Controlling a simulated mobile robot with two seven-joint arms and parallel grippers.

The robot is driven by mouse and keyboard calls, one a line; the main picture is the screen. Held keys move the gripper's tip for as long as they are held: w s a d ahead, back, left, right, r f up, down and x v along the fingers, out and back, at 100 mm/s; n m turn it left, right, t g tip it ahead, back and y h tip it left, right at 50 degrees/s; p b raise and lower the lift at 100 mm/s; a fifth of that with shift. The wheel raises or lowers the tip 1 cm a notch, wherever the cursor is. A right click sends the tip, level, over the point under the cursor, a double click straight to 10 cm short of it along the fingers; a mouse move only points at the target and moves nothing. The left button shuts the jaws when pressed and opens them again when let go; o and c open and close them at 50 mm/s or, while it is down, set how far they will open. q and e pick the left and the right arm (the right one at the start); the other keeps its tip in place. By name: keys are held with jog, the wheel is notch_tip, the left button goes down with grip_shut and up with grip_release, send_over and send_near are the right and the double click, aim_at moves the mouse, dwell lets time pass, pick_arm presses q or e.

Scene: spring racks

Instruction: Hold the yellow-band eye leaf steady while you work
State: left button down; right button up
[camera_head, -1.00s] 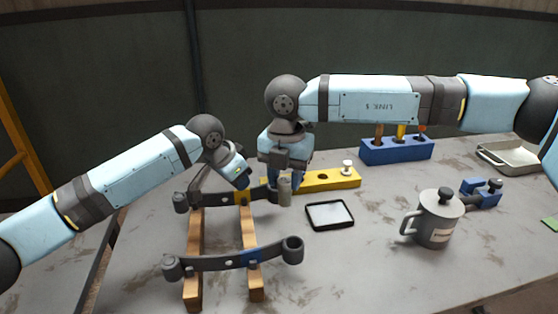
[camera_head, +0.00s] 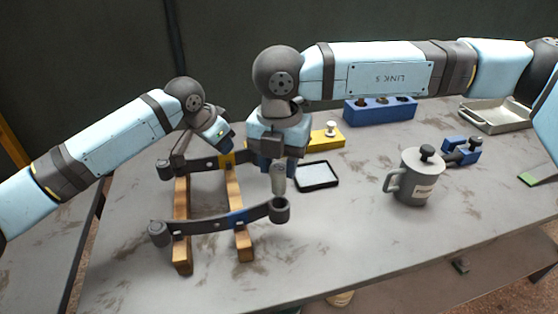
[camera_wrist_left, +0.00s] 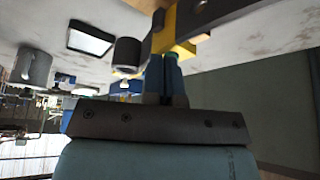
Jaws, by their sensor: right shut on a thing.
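The yellow-band eye leaf (camera_head: 203,163) lies across the far part of two wooden bars (camera_head: 233,195). Its right end is hidden behind my right gripper in the head view. The left wrist view shows its yellow band (camera_wrist_left: 186,48) and a dark round eye (camera_wrist_left: 128,52). My left gripper (camera_head: 224,150) has its fingertips at the yellow band; whether they clamp it I cannot tell. My right gripper (camera_head: 278,163) is shut on a grey cylinder (camera_head: 278,180), held upright just above or behind the right eye (camera_head: 280,205) of the blue-band leaf (camera_head: 210,224).
A yellow block (camera_head: 328,138) with a white knob stands behind a black-rimmed tray (camera_head: 317,187). A blue block (camera_head: 380,110), grey mug (camera_head: 421,180), blue clamp-like piece (camera_head: 461,152) and pale tray (camera_head: 497,116) are to the right. The front right table is clear.

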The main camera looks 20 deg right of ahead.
aim_at(279, 166)
pick_arm(q)
jog(key=shift+f, duration=0.35)
pick_arm(e)
jog(key=shift+r, duration=0.1)
jog(key=shift+r, duration=0.9)
